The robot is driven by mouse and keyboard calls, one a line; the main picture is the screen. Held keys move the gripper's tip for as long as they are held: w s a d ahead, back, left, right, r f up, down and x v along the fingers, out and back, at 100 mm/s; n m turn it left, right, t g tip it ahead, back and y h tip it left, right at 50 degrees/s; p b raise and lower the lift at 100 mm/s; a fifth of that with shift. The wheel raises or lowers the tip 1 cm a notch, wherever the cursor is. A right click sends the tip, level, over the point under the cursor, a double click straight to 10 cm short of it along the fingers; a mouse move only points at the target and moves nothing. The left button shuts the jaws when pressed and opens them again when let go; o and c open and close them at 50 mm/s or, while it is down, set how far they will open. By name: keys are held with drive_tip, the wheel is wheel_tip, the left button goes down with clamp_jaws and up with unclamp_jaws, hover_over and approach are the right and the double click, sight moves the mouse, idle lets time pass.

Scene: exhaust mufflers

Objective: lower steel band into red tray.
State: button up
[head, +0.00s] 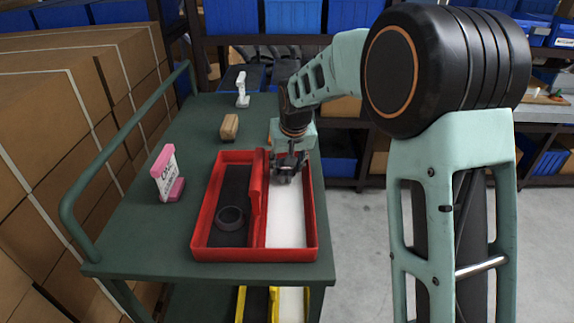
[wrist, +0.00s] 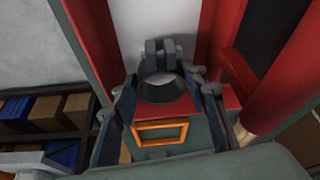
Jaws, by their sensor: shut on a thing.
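The red tray (head: 310,225) lies on the green cart top and has two compartments: a dark-floored left one and a white-floored right one. My gripper (head: 286,170) points down over the far part of the white compartment. In the wrist view my gripper (wrist: 166,88) is shut on the steel band (wrist: 160,92), a dark grey ring with two lugs. The white floor shows through and beyond the ring. Whether the band touches the floor I cannot tell. Another dark ring (head: 230,218) lies in the near part of the dark compartment.
A red divider (head: 257,200) separates the compartments. A pink-and-white sign (head: 167,175), a wooden block (head: 229,127) and a white device (head: 242,90) stand on the green cart (head: 140,235). Stacked cardboard boxes (head: 45,120) are at left. Open floor lies to the right.

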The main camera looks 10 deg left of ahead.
drive_tip(key=shift+f+b, duration=0.3)
drive_tip(key=shift+f, duration=0.2)
idle(0.3)
drive_tip(key=o, duration=1.3)
